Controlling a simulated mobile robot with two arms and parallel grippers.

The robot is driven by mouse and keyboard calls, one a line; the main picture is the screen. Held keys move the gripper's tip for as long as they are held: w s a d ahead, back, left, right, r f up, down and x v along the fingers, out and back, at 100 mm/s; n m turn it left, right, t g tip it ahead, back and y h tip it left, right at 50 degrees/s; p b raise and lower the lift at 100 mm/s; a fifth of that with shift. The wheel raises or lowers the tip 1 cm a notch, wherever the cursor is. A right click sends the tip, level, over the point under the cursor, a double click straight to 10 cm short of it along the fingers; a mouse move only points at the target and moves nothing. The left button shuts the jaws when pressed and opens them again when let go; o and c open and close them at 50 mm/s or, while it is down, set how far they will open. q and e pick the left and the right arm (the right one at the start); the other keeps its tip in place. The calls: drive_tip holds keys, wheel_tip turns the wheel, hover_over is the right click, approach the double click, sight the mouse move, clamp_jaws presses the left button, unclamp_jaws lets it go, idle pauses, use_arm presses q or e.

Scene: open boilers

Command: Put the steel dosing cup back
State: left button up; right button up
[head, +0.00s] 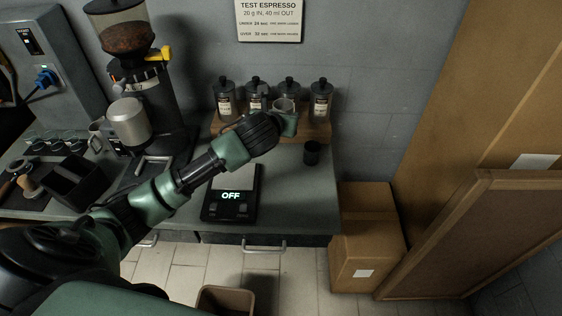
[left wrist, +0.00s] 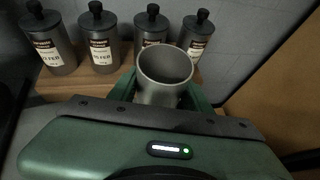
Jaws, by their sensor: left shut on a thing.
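The steel dosing cup (left wrist: 164,79) is a plain grey, open-topped cylinder. In the left wrist view it stands between the green fingers of my left gripper (left wrist: 165,92), which is shut on it. Its inside looks empty. In the head view my left gripper (head: 286,122) is stretched out over the back of the counter, in front of the wooden bottle rack (head: 318,134). The cup's rim (head: 284,103) shows just above the gripper there, and its lower part is hidden. My right gripper is not in view.
Several dark labelled bottles (head: 320,99) stand on the rack behind the cup. A black scale (head: 230,207) reading OFF lies below my arm.

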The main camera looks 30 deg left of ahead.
sight(281, 105)
use_arm(q)
drive_tip(key=w+a, duration=0.1)
drive_tip(key=w+a+r, duration=0.1)
drive_tip(key=shift+w+r, duration=0.2)
drive_tip(key=shift+w, duration=0.1)
drive_tip(key=shift+w+a+f+n+y, duration=0.15)
drive_tip(key=shift+w+f+n+y, duration=0.05)
drive_tip(key=shift+n+y, duration=0.1)
wheel_tip(281, 105, down, 20)
drive_tip(key=shift+r+b, duration=0.25)
drive_tip(key=shift+b, duration=0.2)
drive_tip(key=o, duration=1.4)
drive_tip(key=shift+f, duration=0.1)
drive_tip(key=shift+c, duration=0.2)
drive_tip(key=v, duration=1.2)
drive_tip(key=shift+r+p, duration=0.25)
drive_tip(key=shift+p, duration=0.15)
